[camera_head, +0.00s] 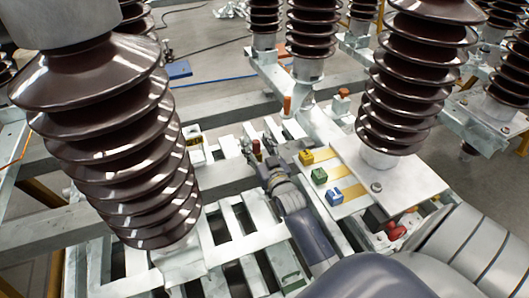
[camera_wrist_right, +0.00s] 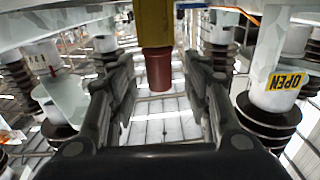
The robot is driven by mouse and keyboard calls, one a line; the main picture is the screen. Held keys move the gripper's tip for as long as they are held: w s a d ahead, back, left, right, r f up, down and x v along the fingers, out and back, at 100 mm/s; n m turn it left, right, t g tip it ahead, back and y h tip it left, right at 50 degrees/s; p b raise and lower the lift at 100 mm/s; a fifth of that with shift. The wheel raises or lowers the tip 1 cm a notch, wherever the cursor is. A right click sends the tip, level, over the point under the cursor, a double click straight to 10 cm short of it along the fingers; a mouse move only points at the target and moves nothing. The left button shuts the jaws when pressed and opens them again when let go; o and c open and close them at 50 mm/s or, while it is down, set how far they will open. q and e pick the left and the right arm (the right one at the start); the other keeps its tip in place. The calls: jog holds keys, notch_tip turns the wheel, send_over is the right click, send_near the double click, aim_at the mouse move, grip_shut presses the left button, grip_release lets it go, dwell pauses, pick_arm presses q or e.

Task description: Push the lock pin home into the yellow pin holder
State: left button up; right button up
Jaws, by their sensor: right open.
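In the right wrist view, a yellow part (camera_wrist_right: 155,22), which looks like the pin holder, comes down from the top edge. A red-brown cylinder (camera_wrist_right: 158,72), apparently the lock pin, sticks out of its lower end. My right gripper (camera_wrist_right: 157,88) is open, with one dark finger on each side of the cylinder and a visible gap on both sides. In the head view, my right gripper (camera_head: 262,163) is over the slatted metal frame, near a small red-tipped part (camera_head: 257,147); the holder is not clear there. My left gripper is not in view.
Large brown ribbed insulators stand at left (camera_head: 115,150) and right (camera_head: 415,75). Yellow (camera_head: 306,157), green (camera_head: 319,175) and blue (camera_head: 334,196) blocks sit on a plate right of my arm.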

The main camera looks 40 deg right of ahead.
jog(key=v, duration=1.1)
jog(key=shift+w+d, duration=0.1)
jog(key=s+a+f+n+g+y+p, duration=0.1)
jog(key=s+a+f+g, duration=0.15)
jog(key=f, duration=0.75)
jog(key=s+a+f+n+g+y, duration=0.15)
jog(key=s+a+f, duration=0.25)
jog(key=f, duration=0.6)
jog(key=s+a+f+g+y+p, duration=0.1)
jog(key=s+a+f+g, duration=0.2)
jog(key=f, duration=0.6)
jog(key=s+a+f+n+g+y, duration=0.1)
jog(key=s+f+g, duration=0.1)
jog(key=s+f, duration=0.45)
jog(key=s+a+f+g, duration=0.2)
jog(key=s+f+g, duration=0.1)
jog(key=s+f, duration=0.4)
jog(key=s+f+n+g, duration=0.1)
jog(key=s+f+g, duration=0.1)
jog(key=s, duration=0.7)
jog(key=s+d+f+g+p, duration=0.1)
jog(key=s+f+g, duration=0.1)
jog(key=s, duration=0.7)
jog(key=shift+f+n, duration=0.35)
jog(key=shift+f, duration=0.25)
